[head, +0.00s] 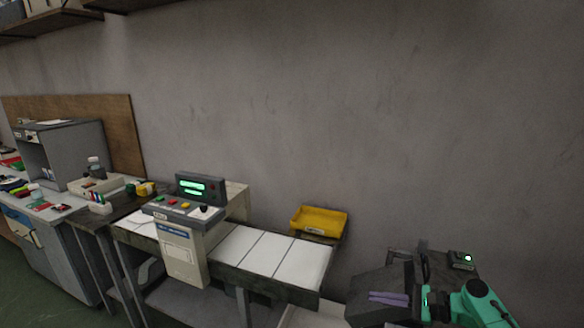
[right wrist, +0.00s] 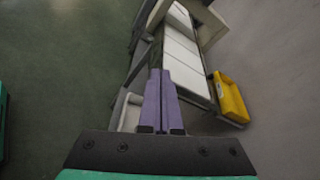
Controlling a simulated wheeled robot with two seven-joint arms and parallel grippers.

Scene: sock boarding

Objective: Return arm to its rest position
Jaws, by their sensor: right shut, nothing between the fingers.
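My right gripper (head: 388,299) is at the lower right of the head view, in front of the right end of the bench with the white panels. Its purple fingers are together and hold nothing. In the right wrist view the shut fingers (right wrist: 160,100) point toward the white-panelled conveyor surface (right wrist: 180,50), apart from it as far as I can tell. My left gripper is in neither view.
A yellow bin (head: 318,221) sits at the far right end of the conveyor (head: 272,252). A machine with a green display (head: 200,188) stands over the conveyor. A cluttered workbench (head: 45,200) is at the left. Open floor (right wrist: 60,70) lies left of the fingers.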

